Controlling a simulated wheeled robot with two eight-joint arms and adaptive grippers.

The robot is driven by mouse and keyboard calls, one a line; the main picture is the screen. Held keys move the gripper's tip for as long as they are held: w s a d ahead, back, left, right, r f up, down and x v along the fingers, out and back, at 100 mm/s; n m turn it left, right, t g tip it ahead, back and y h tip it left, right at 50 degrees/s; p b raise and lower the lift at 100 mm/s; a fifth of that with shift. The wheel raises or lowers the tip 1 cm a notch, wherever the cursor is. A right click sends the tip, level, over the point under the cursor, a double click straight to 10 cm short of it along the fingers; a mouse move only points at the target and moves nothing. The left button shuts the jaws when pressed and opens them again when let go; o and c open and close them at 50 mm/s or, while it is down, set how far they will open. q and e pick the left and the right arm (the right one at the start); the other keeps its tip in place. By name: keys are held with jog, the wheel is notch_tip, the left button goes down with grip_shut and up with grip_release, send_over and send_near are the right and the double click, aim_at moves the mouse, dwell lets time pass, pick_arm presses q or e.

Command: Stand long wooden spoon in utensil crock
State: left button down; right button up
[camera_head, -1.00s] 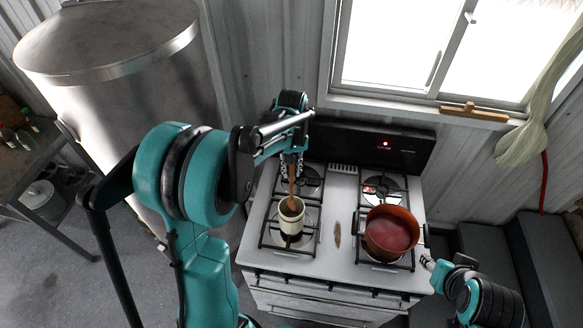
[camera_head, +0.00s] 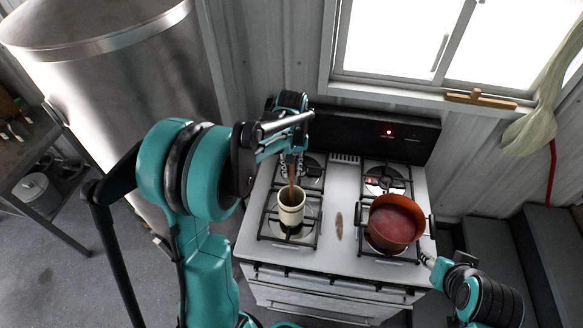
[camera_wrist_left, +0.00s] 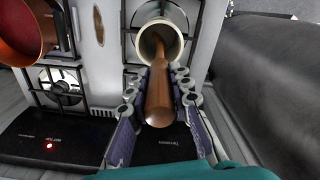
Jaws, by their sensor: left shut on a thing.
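The long wooden spoon (camera_head: 291,187) is held by my left gripper (camera_head: 291,167) above the stove's left burners. Its brown shaft also shows in the left wrist view (camera_wrist_left: 160,92), between the two fingers (camera_wrist_left: 160,85) of the shut gripper. The spoon's far end goes into the mouth of the cream utensil crock (camera_head: 291,213), which stands upright on the front left burner. The crock's open rim shows in the left wrist view (camera_wrist_left: 178,48). How deep the spoon reaches is hidden. My right gripper (camera_head: 428,260) is beside the pot's right handle; its jaws are too small to read.
A copper-red pot (camera_head: 395,222) with reddish contents stands on the front right burner. A small spoon rest or mark (camera_head: 339,226) lies between the burners. The stove's black back panel (camera_head: 375,136) rises behind. A large metal barrel (camera_head: 125,95) stands left.

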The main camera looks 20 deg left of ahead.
pick_arm(q)
jog(key=c, duration=1.3)
grip_release()
notch_tip(320, 180, up, 12)
jog(key=shift+s+d+f+b, duration=0.15)
jog(key=shift+f+b, duration=0.25)
jog(key=shift+b, duration=0.05)
jog(key=s+d+f+m+t+b, duration=0.2)
jog(key=s+f+b, duration=0.3)
jog(key=f+b, duration=0.4)
jog(key=s+d+f+m+t+b, duration=0.2)
jog(key=s+f+b, duration=0.4)
jog(key=f+b, duration=0.3)
jog(key=s+d+f+m+t+b, duration=0.2)
jog(key=s+f+b, duration=0.3)
jog(key=f+b, duration=0.4)
notch_tip(320, 180, down, 3)
jog(key=shift+s+d+f+m+t, duration=0.15)
jog(key=shift+s+d+m+t, duration=0.25)
jog(key=shift+d+t, duration=0.2)
